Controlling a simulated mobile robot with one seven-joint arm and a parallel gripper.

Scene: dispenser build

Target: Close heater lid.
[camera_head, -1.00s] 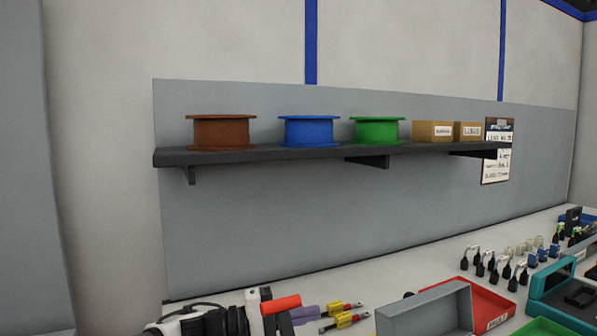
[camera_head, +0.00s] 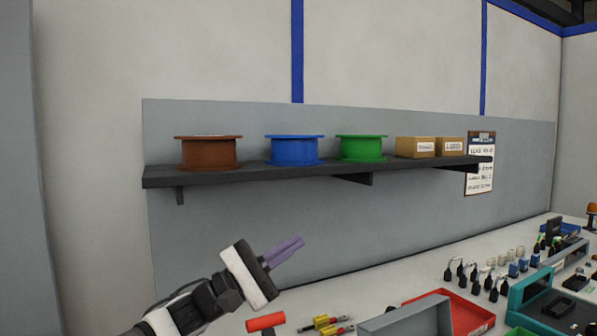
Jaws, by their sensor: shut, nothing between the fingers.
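My gripper (camera_head: 299,241) has purple fingers on a white and black body. It is raised in front of the grey wall panel, at the lower left middle of the head view. Its fingers are together and hold nothing. No part is clearly labelled as the heater or its lid. A teal case (camera_head: 522,293) stands at the right edge with a raised teal panel. A grey box-like part (camera_head: 408,320) is cut by the bottom edge. I cannot tell whether either is the heater.
A red bin (camera_head: 468,312) and several black connectors (camera_head: 474,275) are on the bench at the right. Yellow-handled tools (camera_head: 328,322) and a red cylinder (camera_head: 266,321) lie near the bottom. A dark shelf (camera_head: 330,172) with coloured spools overhangs the bench.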

